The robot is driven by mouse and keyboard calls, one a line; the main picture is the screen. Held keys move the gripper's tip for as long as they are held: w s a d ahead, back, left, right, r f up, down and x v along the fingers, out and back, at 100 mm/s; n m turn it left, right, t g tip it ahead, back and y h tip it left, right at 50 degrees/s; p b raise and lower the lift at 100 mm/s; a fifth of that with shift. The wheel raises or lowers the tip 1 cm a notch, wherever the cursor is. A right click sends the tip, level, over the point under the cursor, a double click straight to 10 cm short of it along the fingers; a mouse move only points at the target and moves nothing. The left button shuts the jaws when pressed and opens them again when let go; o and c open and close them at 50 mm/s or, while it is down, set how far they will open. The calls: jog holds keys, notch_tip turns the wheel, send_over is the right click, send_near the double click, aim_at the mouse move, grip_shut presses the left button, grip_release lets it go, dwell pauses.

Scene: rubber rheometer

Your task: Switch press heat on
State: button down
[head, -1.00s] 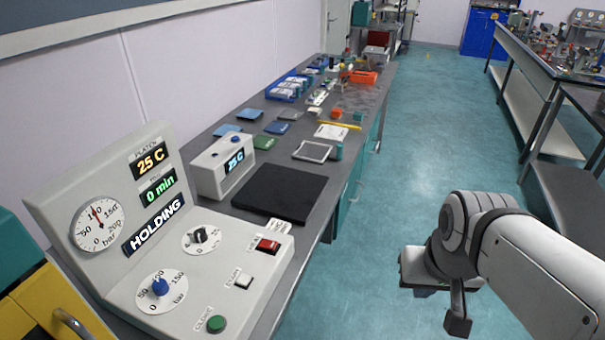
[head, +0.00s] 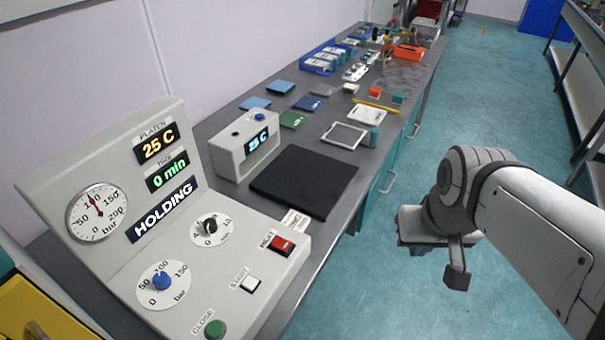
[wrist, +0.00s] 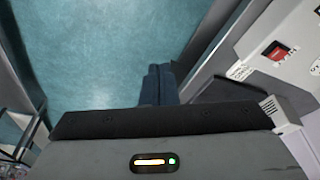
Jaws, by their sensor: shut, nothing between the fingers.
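The red HEAT switch (head: 282,245) sits in a dark frame at the right edge of the grey press panel (head: 125,250). It also shows at the upper right of the wrist view (wrist: 277,51). The PLATEN display (head: 157,144) reads 25 C, the time display reads 0 min, and the status display (head: 162,208) reads HOLDING. My gripper (wrist: 158,85) is shut and empty over the floor, beside the bench and apart from the switch. In the head view my arm hangs right of the bench, clear of the panel.
Near the switch are a white START button (head: 249,284), a green CLOSE button (head: 215,329), and black and blue knobs. A black slab (head: 305,182) and a small grey box with a display (head: 245,145) stand beyond. The floor (head: 500,170) right of the bench is open.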

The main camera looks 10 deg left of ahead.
jog(key=w+a+r+n+g, duration=0.1)
jog(key=w+a+r+n, duration=0.1)
jog(key=w+a+n, duration=0.35)
jog(key=n+g+h+p, duration=0.1)
jog(key=n+g+p, duration=0.1)
jog(key=n, duration=2.3)
send_over(286, 247)
jog(key=a, duration=0.2)
jog(key=shift+w+a+r, duration=0.1)
jog(key=shift+w+r, duration=0.2)
jog(key=shift+w, duration=0.1)
jog(key=f, duration=0.4)
jog(key=d+f+p, duration=0.1)
jog(key=f, duration=0.4)
jog(key=d+f, duration=0.1)
jog(key=f, duration=0.4)
jog(key=shift+s, duration=0.4)
